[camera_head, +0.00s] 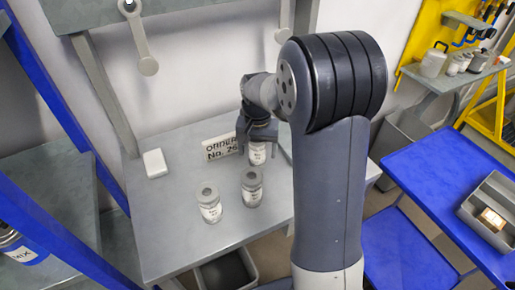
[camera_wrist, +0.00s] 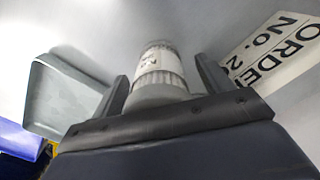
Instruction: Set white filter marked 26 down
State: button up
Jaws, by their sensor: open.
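The white filter (camera_head: 257,153) is a small white cylinder with printed text, standing upright on the grey table (camera_head: 185,245) beside the order sign. It also shows in the wrist view (camera_wrist: 160,66), where its ribbed grey end is nearest me. Its number is too small to read. My gripper (camera_head: 258,141) is around its upper part, and the wrist view shows one finger on each side of it (camera_wrist: 162,85). The fingers are open, with a gap visible at the sides. The sign (camera_head: 220,146) reads "ORDER No. 26" and stands just left of my gripper in the head view.
Two similar grey-capped containers (camera_head: 209,204) (camera_head: 251,187) stand in front of my gripper on the table. A white block (camera_head: 155,163) lies at the left. A grey tray (camera_wrist: 62,98) shows left in the wrist view. The table's front left is clear.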

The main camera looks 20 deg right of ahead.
jog(key=shift+c, duration=0.5)
jog(key=c, duration=1.1)
jog(key=shift+o, duration=0.2)
